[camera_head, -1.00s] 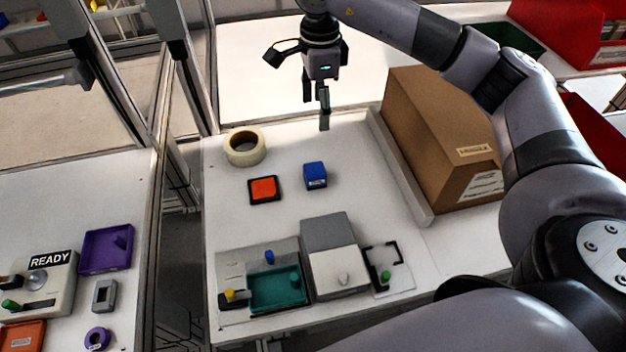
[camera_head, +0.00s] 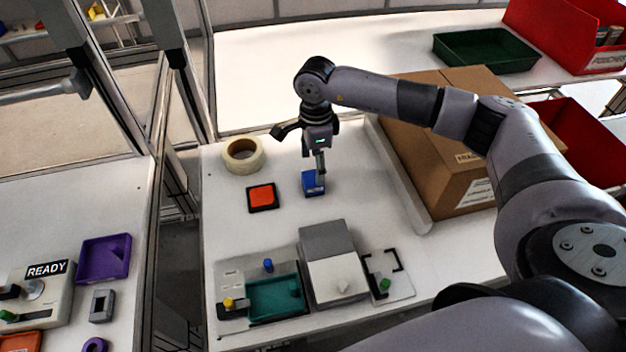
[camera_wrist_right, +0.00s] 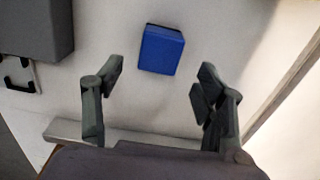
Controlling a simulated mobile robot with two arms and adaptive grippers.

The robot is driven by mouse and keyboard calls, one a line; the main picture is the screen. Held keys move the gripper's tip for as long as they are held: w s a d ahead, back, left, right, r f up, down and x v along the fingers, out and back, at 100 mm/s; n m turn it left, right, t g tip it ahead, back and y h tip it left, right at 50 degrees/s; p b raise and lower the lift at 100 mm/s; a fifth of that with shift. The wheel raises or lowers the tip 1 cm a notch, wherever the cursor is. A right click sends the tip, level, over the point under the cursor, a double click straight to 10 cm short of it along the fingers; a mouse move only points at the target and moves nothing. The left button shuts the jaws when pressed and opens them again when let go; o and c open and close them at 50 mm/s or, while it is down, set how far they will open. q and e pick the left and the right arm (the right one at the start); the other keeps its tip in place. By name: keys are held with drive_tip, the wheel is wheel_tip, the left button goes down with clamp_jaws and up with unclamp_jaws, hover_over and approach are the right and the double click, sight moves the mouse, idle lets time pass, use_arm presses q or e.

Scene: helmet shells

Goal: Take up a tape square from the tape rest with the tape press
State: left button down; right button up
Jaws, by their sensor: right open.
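A blue block with a pale label, which looks like the tape press (camera_head: 311,186), stands on the white table; it also shows in the right wrist view (camera_wrist_right: 161,50). My right gripper (camera_head: 319,168) is above and close to it, fingers pointing down. In the right wrist view my right gripper (camera_wrist_right: 160,84) is open and empty, with the blue block just beyond and between the fingertips. An orange square (camera_head: 261,196) lies on a black-edged pad, probably the tape rest (camera_head: 263,209), left of the block. My left gripper is not in view.
A tape roll (camera_head: 243,155) lies behind the pad. A grey-white box (camera_head: 333,266), a fixture with a teal tray (camera_head: 275,298) and a marked plate (camera_head: 398,289) stand in front. A cardboard box (camera_head: 440,160) is on the right. The table around the block is clear.

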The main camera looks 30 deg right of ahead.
sight(313, 177)
drive_tip(key=f, duration=0.1)
drive_tip(key=f+p, duration=0.1)
drive_tip(key=f, duration=0.2)
drive_tip(key=shift+a+p, duration=0.35)
drive_tip(key=shift+p, duration=0.05)
drive_tip(key=shift+f, duration=0.65)
drive_tip(key=shift+c, duration=0.5)
drive_tip(key=c, duration=1.2)
drive_tip(key=shift+r, duration=0.15)
drive_tip(key=shift+c, duration=0.2)
wheel_tip(313, 177, up, 20)
drive_tip(key=b, duration=0.3)
